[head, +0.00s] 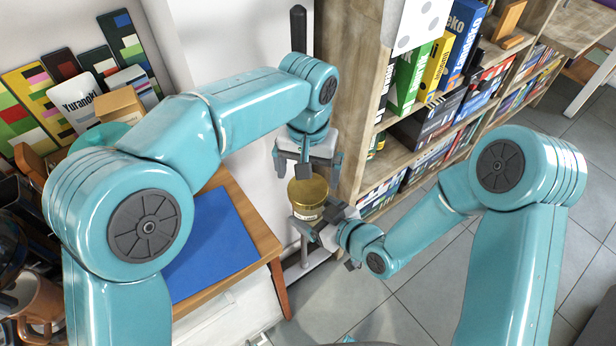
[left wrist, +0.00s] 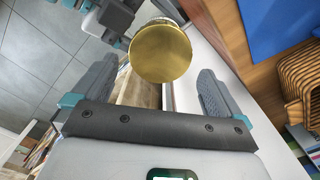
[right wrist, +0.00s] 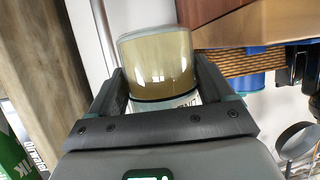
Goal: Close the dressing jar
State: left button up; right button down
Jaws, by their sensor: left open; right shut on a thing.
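The lid's flat top also shows in the left wrist view (left wrist: 160,54). My right gripper (head: 323,223) is shut on the jar below the lid, and the right wrist view shows the jar (right wrist: 184,101) between its fingers. My left gripper (head: 308,166) is open just above the lid, its fingers pointing down and apart from it.
The wooden bookcase (head: 345,95) with books and boxes stands close behind and right of the jar. A wooden table with a blue mat (head: 212,243) is at the left. Grey tiled floor (head: 425,260) is open at the lower right.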

aim_at(308, 187)
dwell(0.3)
pick_arm(q)
jog(key=n, duration=0.2)
jog(key=shift+s+a+r+n, duration=0.1)
jog(key=shift+r+n, duration=0.05)
jog(key=shift+n, duration=0.15)
jog(key=n, duration=0.2)
jog(key=r+n, duration=0.1)
jog(key=shift+a+n, duration=0.1)
jog(key=shift+n, duration=0.3)
jog(key=n, duration=0.1)
jog(key=r+n, duration=0.1)
jog(key=n, duration=0.1)
jog(key=shift+r+n, duration=0.4)
jog(key=shift+r, duration=0.25)
jog(key=shift+d, duration=0.2)
jog(key=shift+f, duration=0.15)
jog(key=shift+f, duration=3.9)
